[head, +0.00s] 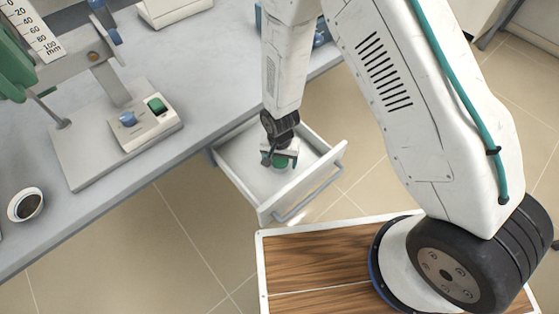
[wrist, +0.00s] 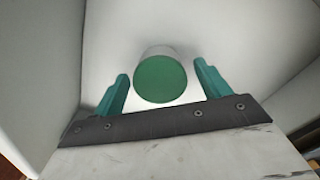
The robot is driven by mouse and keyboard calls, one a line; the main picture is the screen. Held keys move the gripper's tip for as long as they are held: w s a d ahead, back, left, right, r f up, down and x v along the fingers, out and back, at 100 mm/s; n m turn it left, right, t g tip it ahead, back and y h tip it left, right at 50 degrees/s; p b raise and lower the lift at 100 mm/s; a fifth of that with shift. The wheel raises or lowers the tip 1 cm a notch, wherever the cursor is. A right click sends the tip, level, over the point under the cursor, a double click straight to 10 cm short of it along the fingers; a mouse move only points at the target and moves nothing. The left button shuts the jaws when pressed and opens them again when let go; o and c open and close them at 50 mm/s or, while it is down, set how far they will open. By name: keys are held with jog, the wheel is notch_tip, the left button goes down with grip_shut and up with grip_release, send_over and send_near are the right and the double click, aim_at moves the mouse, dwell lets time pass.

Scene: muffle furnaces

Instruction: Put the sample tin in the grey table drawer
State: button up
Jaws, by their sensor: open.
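The sample tin, a small white cylinder with a green top (wrist: 161,79), stands inside the drawer in the wrist view. Its green top also shows under my gripper in the head view (head: 281,163). The grey table drawer (head: 240,184) is pulled open beneath the table edge, with a bar handle on its front. My gripper (wrist: 161,88) reaches down into the drawer. Its two teal fingers are open, one on each side of the tin, with a visible gap to each. My wrist hides part of the drawer's inside in the head view.
The grey table (head: 205,75) runs along the left and top. On it stand a device with a green and a blue knob (head: 145,120) and a small white cup with dark contents (head: 26,205). Tiled floor lies open below the table.

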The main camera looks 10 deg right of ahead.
notch_tip(320, 180, up, 11)
jog(key=shift+r, duration=0.15)
notch_tip(320, 180, up, 12)
send_over(280, 160)
jog(key=d, duration=0.5)
jog(key=s+d+r+n, duration=0.25)
jog(key=d+r, duration=0.35)
jog(key=r, duration=0.4)
jog(key=s+d+r, duration=0.5)
jog(key=s+r, duration=0.1)
jog(key=s, duration=0.2)
jog(key=s+d+r+n+t, duration=0.1)
jog(key=s+d+r, duration=0.3)
jog(key=s+r, duration=0.3)
jog(key=shift+s+d, duration=0.35)
jog(key=shift+s, duration=0.85)
